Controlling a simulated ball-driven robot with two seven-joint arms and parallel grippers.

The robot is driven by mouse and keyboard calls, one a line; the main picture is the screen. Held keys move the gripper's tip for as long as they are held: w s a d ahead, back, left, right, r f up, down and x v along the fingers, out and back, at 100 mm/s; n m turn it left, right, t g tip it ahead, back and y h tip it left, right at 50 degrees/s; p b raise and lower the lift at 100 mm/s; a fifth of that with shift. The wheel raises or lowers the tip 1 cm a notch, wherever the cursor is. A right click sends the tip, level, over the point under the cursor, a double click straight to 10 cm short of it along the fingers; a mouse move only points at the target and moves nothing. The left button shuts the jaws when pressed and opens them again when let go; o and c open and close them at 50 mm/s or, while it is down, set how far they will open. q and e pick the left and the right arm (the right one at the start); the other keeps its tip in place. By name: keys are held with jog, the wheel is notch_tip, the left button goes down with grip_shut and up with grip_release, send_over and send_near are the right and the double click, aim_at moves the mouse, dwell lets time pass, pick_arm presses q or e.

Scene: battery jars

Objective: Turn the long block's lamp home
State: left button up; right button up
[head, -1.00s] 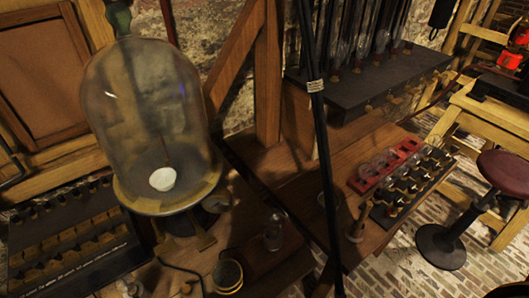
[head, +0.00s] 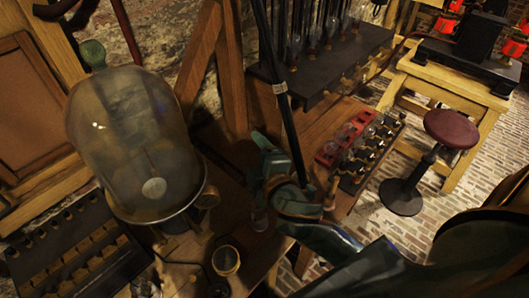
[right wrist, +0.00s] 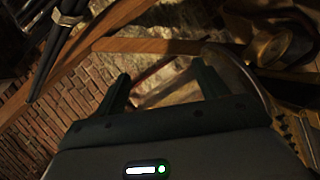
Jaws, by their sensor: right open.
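In the head view a long dark block (head: 366,165) with several brass-and-black fittings lies on the wooden bench, right of centre. Beside it is a red block (head: 332,151) with clear glass bulbs; which bulb is the task's lamp I cannot tell. My right gripper (head: 263,160) is left of both blocks, near the black pole, and apart from them. In the right wrist view its two fingers (right wrist: 163,88) stand apart with nothing held between them. Neither block is clearly seen there. My left gripper is out of view.
A glass bell jar (head: 137,140) stands left of my right gripper. A black pole (head: 283,100) rises close to the gripper. A dark shelf (head: 325,85) with upright tubes is behind. A stool (head: 450,129) stands on open brick floor at right.

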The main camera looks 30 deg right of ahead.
jog(key=w+a+r+n+t+y, duration=0.1)
jog(key=a+r+n+t+y, duration=0.1)
jog(key=a+r+n+y, duration=0.4)
jog(key=w+a+r+n+t+y, duration=0.1)
jog(key=a+r+n+t+y, duration=0.15)
jog(key=r, duration=0.45)
jog(key=s+a+r+n+g+y, duration=0.25)
jog(key=a+n+g+y, duration=0.3)
jog(key=n, duration=0.35)
jog(key=s+a+r+n+g+y, duration=0.1)
jog(key=s+a+n+g+y, duration=0.2)
jog(key=a+n+g+y, duration=0.5)
jog(key=n+g+h, duration=0.7)
jog(key=n+h, duration=1)
jog(key=h, duration=0.3)
send_near(259, 209)
jog(key=shift+m, duration=0.25)
jog(key=f, duration=0.2)
jog(key=w+f+p, duration=0.1)
jog(key=f, duration=0.5)
jog(key=shift+w+f, duration=0.15)
jog(key=shift+f, duration=0.05)
